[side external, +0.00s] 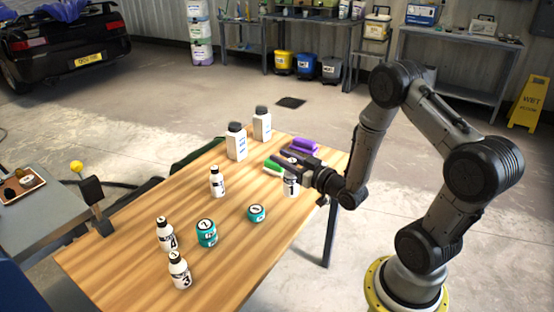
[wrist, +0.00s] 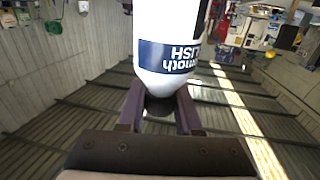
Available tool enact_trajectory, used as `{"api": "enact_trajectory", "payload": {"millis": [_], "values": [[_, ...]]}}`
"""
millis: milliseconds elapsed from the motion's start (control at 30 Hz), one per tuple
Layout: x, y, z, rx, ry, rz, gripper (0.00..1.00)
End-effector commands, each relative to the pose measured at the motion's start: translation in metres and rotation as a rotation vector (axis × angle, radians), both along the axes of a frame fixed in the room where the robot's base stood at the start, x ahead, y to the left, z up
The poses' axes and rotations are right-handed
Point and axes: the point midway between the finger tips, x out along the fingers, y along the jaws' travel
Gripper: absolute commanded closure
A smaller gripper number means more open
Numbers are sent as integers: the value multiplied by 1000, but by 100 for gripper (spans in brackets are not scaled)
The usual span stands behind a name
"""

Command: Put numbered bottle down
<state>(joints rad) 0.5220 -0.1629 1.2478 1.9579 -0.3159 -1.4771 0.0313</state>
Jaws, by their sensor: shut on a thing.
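My gripper (side external: 297,167) is at the right part of the wooden table (side external: 130,255), shut on a white bottle (side external: 291,187). In the wrist view the bottle (wrist: 165,70) stands between the two fingers (wrist: 160,106) with a dark blue label whose print shows upside down. Other small white bottles with black caps stand upright: one near mid-table (side external: 217,184), one marked 4 (side external: 166,236) and one marked 3 (side external: 179,272) at the near left.
Two teal jars (side external: 207,234) (side external: 256,214) stand mid-table. Two larger white bottles (side external: 236,143) (side external: 262,125) stand at the back edge. Green (side external: 272,165) and purple (side external: 305,146) items lie close beside my gripper. The table's near right part is bare.

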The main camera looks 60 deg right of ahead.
Motion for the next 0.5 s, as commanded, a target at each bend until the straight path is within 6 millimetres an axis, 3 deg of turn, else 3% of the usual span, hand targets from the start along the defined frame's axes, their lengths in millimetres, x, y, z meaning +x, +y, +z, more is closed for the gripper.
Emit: {"api": "enact_trajectory", "payload": {"millis": [33, 200, 333, 500], "values": [[-3, -27, 2, -2, -3, -86, 100], [-25, -103, 5, -1, -3, -343, 100], [-46, -144, 6, 0, -2, -483, 100], [-66, -172, 5, -1, 0, -567, 100]]}}
